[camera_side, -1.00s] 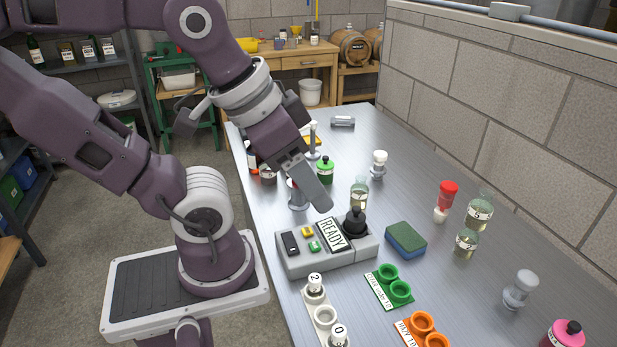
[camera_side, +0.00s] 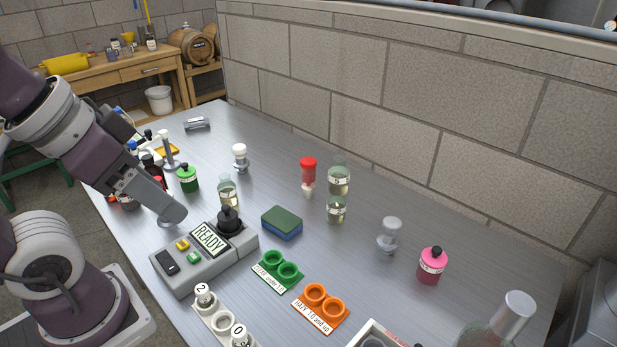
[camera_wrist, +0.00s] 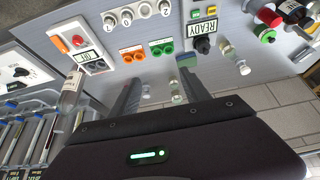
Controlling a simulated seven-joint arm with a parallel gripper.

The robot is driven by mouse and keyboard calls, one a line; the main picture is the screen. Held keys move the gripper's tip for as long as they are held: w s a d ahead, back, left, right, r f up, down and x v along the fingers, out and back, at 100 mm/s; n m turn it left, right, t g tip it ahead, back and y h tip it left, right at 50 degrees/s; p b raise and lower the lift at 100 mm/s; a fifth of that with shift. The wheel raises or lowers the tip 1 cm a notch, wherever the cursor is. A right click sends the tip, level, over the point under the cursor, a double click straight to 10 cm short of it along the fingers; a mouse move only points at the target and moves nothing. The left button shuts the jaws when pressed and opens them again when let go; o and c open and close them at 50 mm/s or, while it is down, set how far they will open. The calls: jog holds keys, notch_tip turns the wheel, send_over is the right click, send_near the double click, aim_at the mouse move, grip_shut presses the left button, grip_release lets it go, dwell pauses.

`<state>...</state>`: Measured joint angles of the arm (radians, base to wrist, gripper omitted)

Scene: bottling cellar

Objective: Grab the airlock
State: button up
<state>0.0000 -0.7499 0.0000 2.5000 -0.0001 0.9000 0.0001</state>
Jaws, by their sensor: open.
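Several small stoppered pieces stand upright on the metal bench, and I cannot tell for certain which is the airlock. In the side view one has a red top on a pale base (camera_side: 308,177), one a white top (camera_side: 240,157), and one is grey and clear (camera_side: 389,235). My gripper (camera_side: 172,208) is at the left, above the bench beside the grey READY device (camera_side: 205,250), apart from all three. In the wrist view my gripper (camera_wrist: 160,76) has its two fingers spread, with nothing held between them.
A blue-green sponge (camera_side: 282,222), a green holder (camera_side: 277,270) and an orange holder (camera_side: 320,305) lie near the device. A block wall (camera_side: 400,110) bounds the bench behind.

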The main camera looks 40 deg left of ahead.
jog(key=shift+o, duration=0.9)
